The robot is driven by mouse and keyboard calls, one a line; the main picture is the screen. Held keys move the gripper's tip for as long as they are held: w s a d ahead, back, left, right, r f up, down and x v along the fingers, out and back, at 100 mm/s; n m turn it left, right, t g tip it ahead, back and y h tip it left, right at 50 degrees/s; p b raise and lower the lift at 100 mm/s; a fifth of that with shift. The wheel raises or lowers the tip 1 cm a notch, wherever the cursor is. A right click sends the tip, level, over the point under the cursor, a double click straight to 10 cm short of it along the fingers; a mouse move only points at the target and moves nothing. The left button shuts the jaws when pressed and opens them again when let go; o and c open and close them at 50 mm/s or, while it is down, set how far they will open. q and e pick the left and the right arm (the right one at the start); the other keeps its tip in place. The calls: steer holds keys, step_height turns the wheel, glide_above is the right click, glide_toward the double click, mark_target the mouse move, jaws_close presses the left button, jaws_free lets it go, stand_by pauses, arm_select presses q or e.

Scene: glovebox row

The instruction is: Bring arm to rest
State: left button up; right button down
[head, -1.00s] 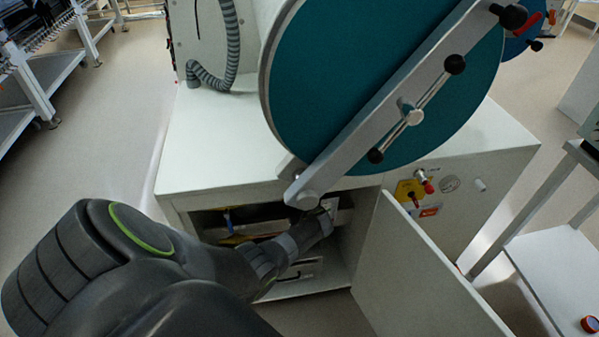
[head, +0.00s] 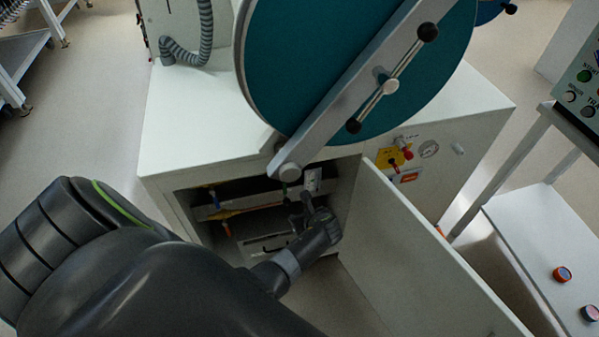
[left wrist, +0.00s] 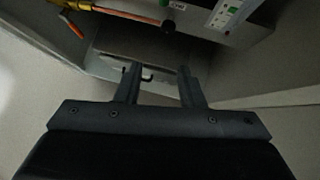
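My left arm reaches in from the lower left of the head view. My left gripper (head: 306,208) is in front of the open cabinet compartment under the glovebox (head: 190,135). In the left wrist view its two fingers (left wrist: 158,85) stand apart with nothing between them. Beyond them are the compartment's pipes, a valve with an orange handle (left wrist: 72,25), a green knob and a white socket panel (left wrist: 225,14). My right gripper is not in view.
The open cabinet door (head: 420,245) stands just right of my left gripper. A large round teal door (head: 340,60) with a grey bar hangs above. A white side table (head: 520,235) at the right holds two small round items. A control panel (head: 585,85) is at the right edge.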

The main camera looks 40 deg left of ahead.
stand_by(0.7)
arm_select(q)
steer(key=s+f+n+g+h, duration=0.2)
steer(key=s+f+n+h, duration=0.2)
steer(key=s+f+n, duration=0.85)
steer(key=s+f+n+h, duration=0.1)
steer(key=s+f+n, duration=0.2)
steer(key=s, duration=0.7)
steer(key=s+f+n+h, duration=0.1)
steer(key=s+f+n, duration=0.2)
steer(key=s, duration=0.6)
steer(key=s+f+n+g+h, duration=0.1)
steer(key=s+f+n, duration=0.2)
steer(key=s+n, duration=0.3)
steer(key=s, duration=0.4)
steer(key=shift+s+f, duration=0.3)
steer(key=shift+s, duration=0.05)
